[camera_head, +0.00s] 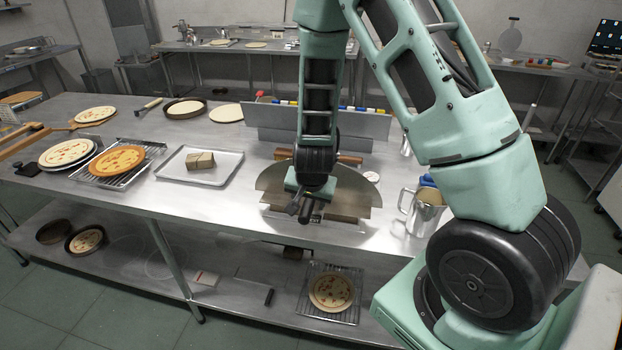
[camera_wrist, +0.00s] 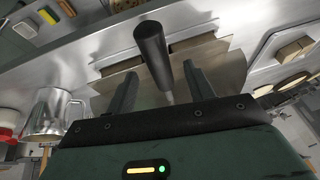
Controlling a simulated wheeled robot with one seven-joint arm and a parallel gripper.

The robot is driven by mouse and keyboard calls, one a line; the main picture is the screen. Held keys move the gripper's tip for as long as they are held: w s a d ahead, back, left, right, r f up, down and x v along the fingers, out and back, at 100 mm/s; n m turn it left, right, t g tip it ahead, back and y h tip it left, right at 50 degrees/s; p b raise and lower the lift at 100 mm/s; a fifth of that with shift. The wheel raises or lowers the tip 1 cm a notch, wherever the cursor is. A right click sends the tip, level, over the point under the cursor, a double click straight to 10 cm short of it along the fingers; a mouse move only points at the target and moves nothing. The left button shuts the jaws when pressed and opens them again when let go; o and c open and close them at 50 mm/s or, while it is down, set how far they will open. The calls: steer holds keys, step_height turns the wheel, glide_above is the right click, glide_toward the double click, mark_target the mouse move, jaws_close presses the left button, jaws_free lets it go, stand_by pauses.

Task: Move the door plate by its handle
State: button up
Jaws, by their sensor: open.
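The door plate (camera_head: 353,188) is a grey metal sheet with a curved outline, at the middle of the steel table's front edge. In the wrist view the plate (camera_wrist: 233,67) shows behind my fingers. Its handle (camera_wrist: 151,48) appears as a dark cylinder that lies between my two fingers, with a gap on each side. My gripper (camera_wrist: 160,75) is open around it. In the head view my gripper (camera_head: 306,207) hangs in front of the plate and hides its middle and most of the handle.
A metal pitcher (camera_head: 424,212) stands close on the right. A white tray (camera_head: 228,171) with a brown block (camera_head: 200,160) is on the left, beside a rack with a pizza (camera_head: 117,160). An upright metal panel (camera_head: 268,120) with coloured pieces along its top stands behind the plate.

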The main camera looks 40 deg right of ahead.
steer(key=p+v, duration=0.4)
steer(key=v, duration=0.9)
steer(key=shift+r, duration=0.2)
steer(key=shift+s, duration=0.15)
steer(key=s+a+f+n+g+y+b, duration=0.1)
steer(key=s+a+n+y+b, duration=0.2)
steer(key=a, duration=0.6)
steer(key=s+a+n+g+y+b, duration=0.1)
steer(key=s+a+n+y+b, duration=0.2)
steer(key=a+n, duration=0.45)
steer(key=s+a+n+g+h+b, duration=0.1)
steer(key=s+a+n+b, duration=0.1)
steer(key=s, duration=0.4)
steer(key=s+a+n+g+h+b, duration=0.1)
steer(key=s+a+n+b, duration=0.1)
steer(key=s+n, duration=0.4)
steer(key=shift+s+a+r+h, duration=0.35)
steer(key=shift+s+a, duration=0.25)
steer(key=shift+a, duration=0.25)
